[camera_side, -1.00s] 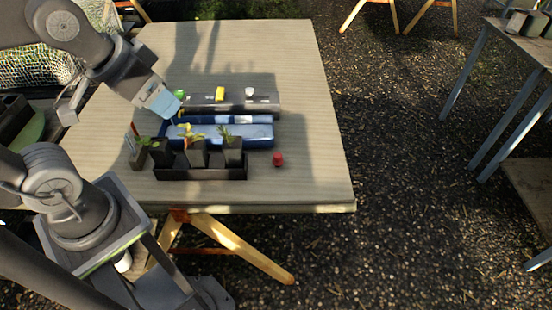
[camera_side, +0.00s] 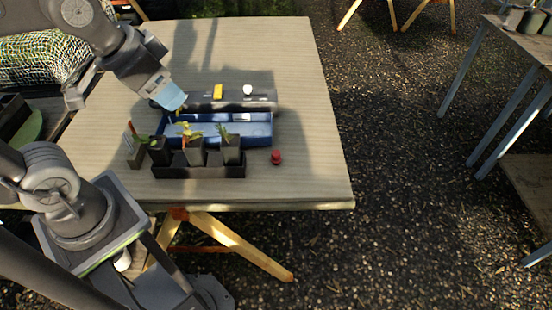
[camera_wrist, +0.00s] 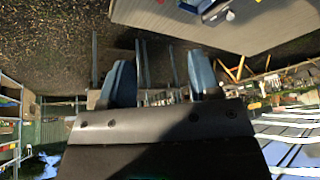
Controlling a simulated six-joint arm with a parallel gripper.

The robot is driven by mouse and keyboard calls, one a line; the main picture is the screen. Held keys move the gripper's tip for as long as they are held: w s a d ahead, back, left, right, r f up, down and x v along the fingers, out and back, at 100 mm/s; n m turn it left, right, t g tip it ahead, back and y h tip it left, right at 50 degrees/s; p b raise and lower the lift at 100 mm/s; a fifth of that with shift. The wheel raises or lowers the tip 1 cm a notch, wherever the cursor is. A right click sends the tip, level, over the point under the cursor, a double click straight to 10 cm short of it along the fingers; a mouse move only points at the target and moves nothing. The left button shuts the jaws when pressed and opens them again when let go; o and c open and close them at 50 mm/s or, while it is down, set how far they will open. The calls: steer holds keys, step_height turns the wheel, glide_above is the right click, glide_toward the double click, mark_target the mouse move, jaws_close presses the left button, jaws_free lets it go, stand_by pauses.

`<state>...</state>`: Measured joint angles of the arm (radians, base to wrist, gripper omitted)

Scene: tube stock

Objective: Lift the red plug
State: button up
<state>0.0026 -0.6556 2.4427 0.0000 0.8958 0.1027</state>
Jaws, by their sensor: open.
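The small red plug (camera_side: 276,157) stands on the table near its right front part, to the right of the black pot tray, in the side view. My gripper (camera_side: 176,108) is above the table's left part, behind the potted plants and well left of the plug. In the wrist view its two blue fingers (camera_wrist: 163,85) stand apart with nothing between them. The plug cannot be made out in the wrist view.
A blue tray (camera_side: 262,138) lies mid-table. Behind it a dark rack (camera_side: 262,102) holds a yellow plug (camera_side: 218,91) and a white one (camera_side: 247,90). Potted plants stand in a black tray (camera_side: 200,173) in front. The table (camera_side: 315,150) is clear at right.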

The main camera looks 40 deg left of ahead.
steer(key=w+f+m+g, duration=0.2)
steer(key=w+m, duration=0.3)
steer(key=w, duration=0.3)
steer(key=m+g, duration=0.3)
steer(key=m, duration=0.9)
glide_above(276, 153)
step_height(276, 153, down, 18)
step_height(276, 153, down, 15)
steer(key=shift+r, duration=0.2)
steer(key=shift+c, duration=0.3)
